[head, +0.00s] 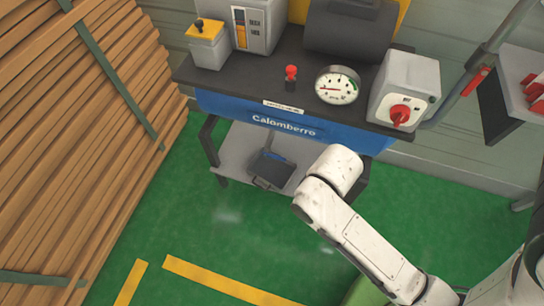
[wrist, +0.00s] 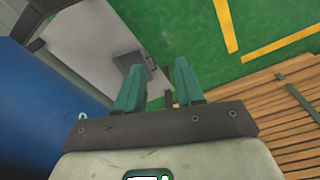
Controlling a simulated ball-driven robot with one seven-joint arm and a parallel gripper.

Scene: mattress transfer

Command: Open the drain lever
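No part is clearly recognisable as the drain lever. The blue Calomberro machine (head: 345,133) stands against the wall, with a dark top. On it are a small red-topped knob (head: 291,73), a round gauge (head: 337,86) and a grey box with a red rotary switch (head: 400,115). The machine's blue side (wrist: 40,110) fills the left of the wrist view. My gripper (wrist: 158,66) is open beside it, its two teal fingers apart with nothing seen between them. In the head view my white arm reaches in front of the machine and hides the gripper.
A grey lower shelf (head: 235,150) holds a dark dustpan-like object (head: 272,168). A pipe with a red handle (head: 475,82) runs at the right. Stacked wooden planks (head: 70,130) line the left. The green floor (head: 200,220) with yellow lines is clear.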

